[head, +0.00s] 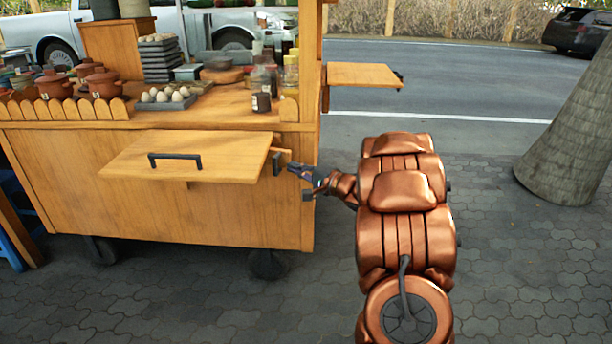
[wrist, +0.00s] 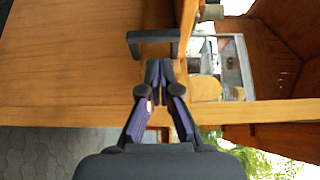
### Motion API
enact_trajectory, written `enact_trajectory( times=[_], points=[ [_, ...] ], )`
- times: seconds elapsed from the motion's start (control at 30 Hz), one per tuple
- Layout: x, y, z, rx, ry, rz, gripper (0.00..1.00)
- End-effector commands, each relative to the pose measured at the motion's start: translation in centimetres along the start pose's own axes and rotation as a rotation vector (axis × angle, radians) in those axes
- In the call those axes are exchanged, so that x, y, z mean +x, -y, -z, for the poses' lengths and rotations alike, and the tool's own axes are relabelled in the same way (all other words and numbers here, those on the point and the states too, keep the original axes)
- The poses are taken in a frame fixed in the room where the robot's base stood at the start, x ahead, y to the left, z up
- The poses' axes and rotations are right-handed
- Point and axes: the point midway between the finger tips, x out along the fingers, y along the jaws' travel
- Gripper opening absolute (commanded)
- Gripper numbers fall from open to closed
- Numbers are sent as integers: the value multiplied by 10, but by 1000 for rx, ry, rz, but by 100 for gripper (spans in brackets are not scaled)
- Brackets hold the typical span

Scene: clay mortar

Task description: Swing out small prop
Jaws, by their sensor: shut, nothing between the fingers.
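A wooden flap (head: 185,156) with a black bar handle (head: 175,156) juts from the front of the wooden cart. Beside its right end is a small wooden piece (head: 283,154), likely the small prop, with a dark upright handle (head: 277,164). A black U-shaped handle (wrist: 153,35), likely the same one, stands just beyond my fingertips in the wrist view. My gripper (head: 299,172) is at the cart's right front corner, right of the prop. In the wrist view my gripper (wrist: 159,70) has its fingers together and is empty. Contact with the handle cannot be told.
The cart top carries clay pots (head: 103,83), a tray of eggs (head: 165,97) and jars (head: 262,90). A side shelf (head: 362,76) sticks out at the cart's right. A tree trunk (head: 575,140) stands far right. The paving (head: 490,260) between is clear.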

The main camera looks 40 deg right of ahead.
Motion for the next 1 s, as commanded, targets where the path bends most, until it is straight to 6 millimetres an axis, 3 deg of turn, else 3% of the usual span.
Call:
enact_trajectory(
  times=[0.1, 0.3, 1.0],
  points=[
    [19, -1, -1, -3, 4, 3, 0],
    [37, 1, 0, -4, 1, 3, 0],
    [42, 2, -1, 0, -31, 2, 0]
  ],
)
